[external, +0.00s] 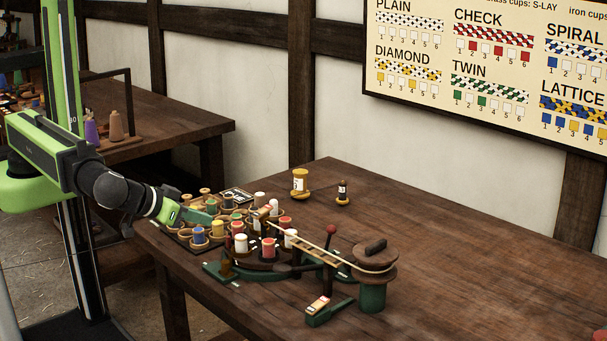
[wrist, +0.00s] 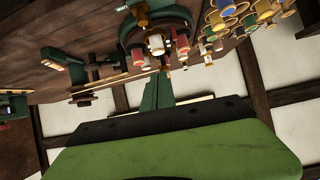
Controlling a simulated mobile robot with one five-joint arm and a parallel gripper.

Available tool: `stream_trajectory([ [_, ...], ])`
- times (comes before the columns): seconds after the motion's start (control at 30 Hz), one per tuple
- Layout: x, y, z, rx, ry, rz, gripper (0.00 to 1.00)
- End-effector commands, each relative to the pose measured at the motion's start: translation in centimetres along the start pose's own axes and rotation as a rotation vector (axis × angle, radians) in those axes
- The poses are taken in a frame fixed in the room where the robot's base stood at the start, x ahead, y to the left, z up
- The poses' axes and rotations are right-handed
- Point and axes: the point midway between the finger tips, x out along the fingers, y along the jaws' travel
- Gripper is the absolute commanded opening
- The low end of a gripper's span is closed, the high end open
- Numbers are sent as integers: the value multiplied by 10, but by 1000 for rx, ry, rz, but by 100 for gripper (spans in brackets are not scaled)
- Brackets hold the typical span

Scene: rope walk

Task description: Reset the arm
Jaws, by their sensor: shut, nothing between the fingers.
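My arm reaches in from the left in the external view. My gripper (external: 208,217) is at its end, low over the left part of the table, among the bobbins of the rack, with its dark green fingers shut and empty. In the wrist view my gripper (wrist: 157,82) points up the picture toward the bobbins. Whether its fingertips touch any bobbin I cannot tell.
A bobbin rack (external: 180,240) with several coloured bobbins stands beside a braiding device with a wooden drum (external: 374,258). A yellow-and-white spool (external: 300,183) and a small dark spool (external: 342,192) stand behind.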

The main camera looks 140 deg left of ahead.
Motion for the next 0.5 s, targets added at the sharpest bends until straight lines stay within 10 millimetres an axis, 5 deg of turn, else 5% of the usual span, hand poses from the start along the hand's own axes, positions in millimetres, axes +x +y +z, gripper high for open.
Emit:
stream_trajectory([
  [0.2,-50,-18,135,564,-532,195,0],
  [0.3,-87,-25,180,862,-719,400,0],
  [0.5,-131,-29,214,1257,-824,745,0],
])
